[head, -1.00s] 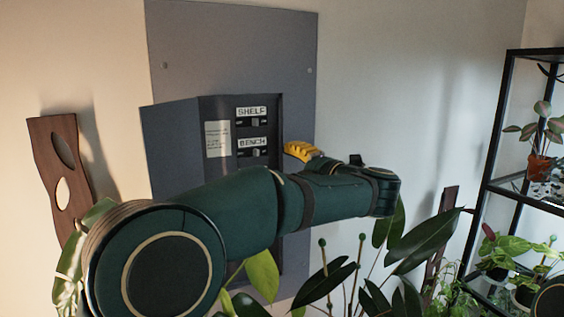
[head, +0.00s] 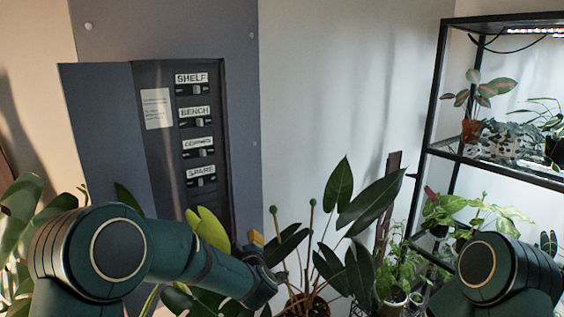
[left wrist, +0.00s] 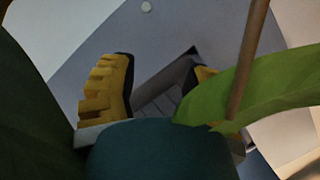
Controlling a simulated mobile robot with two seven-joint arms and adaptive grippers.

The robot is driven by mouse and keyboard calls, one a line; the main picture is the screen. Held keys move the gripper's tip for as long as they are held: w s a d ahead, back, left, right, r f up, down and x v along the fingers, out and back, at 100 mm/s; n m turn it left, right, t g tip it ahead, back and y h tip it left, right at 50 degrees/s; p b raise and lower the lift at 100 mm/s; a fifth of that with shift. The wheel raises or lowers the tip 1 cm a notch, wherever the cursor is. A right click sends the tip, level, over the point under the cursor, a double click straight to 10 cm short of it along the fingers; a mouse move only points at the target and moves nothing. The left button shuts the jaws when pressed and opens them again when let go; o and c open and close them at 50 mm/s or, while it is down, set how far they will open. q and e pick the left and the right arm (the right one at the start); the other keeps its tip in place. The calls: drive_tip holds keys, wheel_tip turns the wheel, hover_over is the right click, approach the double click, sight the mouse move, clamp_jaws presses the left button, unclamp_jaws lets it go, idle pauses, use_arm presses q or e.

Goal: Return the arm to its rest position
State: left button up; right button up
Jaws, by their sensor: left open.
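My left arm reaches in from the lower left of the head view, low in front of the wall panel (head: 130,145). Only a bit of yellow of my left gripper (head: 256,238) shows there, partly hidden by leaves and the wrist. In the left wrist view the left gripper (left wrist: 158,82) has its yellow fingers apart with nothing between them. A green leaf (left wrist: 250,95) and a stem cross in front of the right finger. Part of my right arm shows at the lower right of the head view; its gripper is out of view.
The panel has switches labelled SHELF (head: 197,90), BENCH (head: 196,123), an unclear third one and SPARE (head: 201,182). A broad-leaved plant (head: 340,185) stands just right of my left gripper. A black rack (head: 433,110) with potted plants is at the right.

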use_arm(q)
drive_tip(key=s+f+m+g+h+b, duration=0.1)
drive_tip(key=s+f+m+g+h, duration=0.1)
drive_tip(key=s+f, duration=0.35)
drive_tip(key=s+f+m+g+h, duration=0.1)
drive_tip(key=s+f+m+g, duration=0.1)
drive_tip(key=f, duration=0.7)
drive_tip(key=s+f+m+g+h+b, duration=0.1)
drive_tip(key=s+f+m+g+h, duration=0.1)
drive_tip(key=s+f, duration=0.35)
drive_tip(key=s+f+m+g+h+b, duration=0.1)
drive_tip(key=s+f+m+g, duration=0.1)
drive_tip(key=s+f, duration=0.4)
drive_tip(key=s+f+m+g+h+b, duration=0.1)
drive_tip(key=s+f+g, duration=0.4)
drive_tip(key=s, duration=0.9)
drive_tip(key=shift+a+f+m+h, duration=0.15)
drive_tip(key=shift+f+m+h, duration=0.3)
drive_tip(key=shift+f, duration=0.5)
drive_tip(key=shift+s, duration=0.1)
